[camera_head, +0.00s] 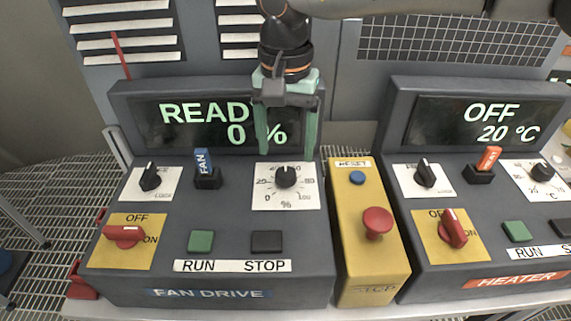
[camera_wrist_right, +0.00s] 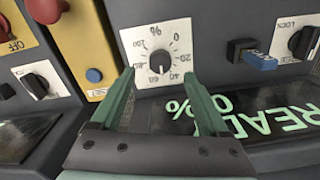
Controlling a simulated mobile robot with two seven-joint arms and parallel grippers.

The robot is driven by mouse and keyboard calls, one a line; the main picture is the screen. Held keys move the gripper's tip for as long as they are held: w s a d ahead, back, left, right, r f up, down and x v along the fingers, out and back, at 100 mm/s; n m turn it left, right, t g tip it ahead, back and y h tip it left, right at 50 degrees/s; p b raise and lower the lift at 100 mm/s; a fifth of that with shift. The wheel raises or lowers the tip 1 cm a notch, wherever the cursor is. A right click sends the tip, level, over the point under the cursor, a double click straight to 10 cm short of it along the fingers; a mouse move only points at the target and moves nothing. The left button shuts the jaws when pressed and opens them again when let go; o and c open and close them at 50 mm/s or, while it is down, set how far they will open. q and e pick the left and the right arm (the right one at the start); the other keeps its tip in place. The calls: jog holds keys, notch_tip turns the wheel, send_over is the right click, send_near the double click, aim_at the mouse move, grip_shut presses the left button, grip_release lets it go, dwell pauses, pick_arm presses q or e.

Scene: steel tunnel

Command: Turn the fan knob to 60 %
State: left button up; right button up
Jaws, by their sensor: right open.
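The fan knob (camera_head: 286,177) is a black round knob on a white percent dial plate (camera_head: 262,201) on the fan drive panel. Its white pointer mark faces roughly the top of the scale; the exact value is hard to read. The fan display (camera_head: 180,125) shows READY and 0 %, partly covered by my gripper. My right gripper (camera_head: 287,152) is open and empty, with fingers pointing down just behind and above the knob. In the right wrist view the knob (camera_wrist_right: 160,61) appears just beyond and between the open fingertips (camera_wrist_right: 158,76), not gripped. My left gripper is not in view.
A fan key switch (camera_head: 203,170) and a black selector (camera_head: 150,177) stand left of the dial. Green RUN (camera_head: 201,241) and black STOP (camera_head: 267,242) buttons lie below. A yellow box with a red stop button (camera_head: 377,222) is at right, beside the heater panel (camera_head: 470,268).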

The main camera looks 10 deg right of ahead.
aim_at(285, 173)
jog(key=shift+f, duration=2.75)
grip_shut()
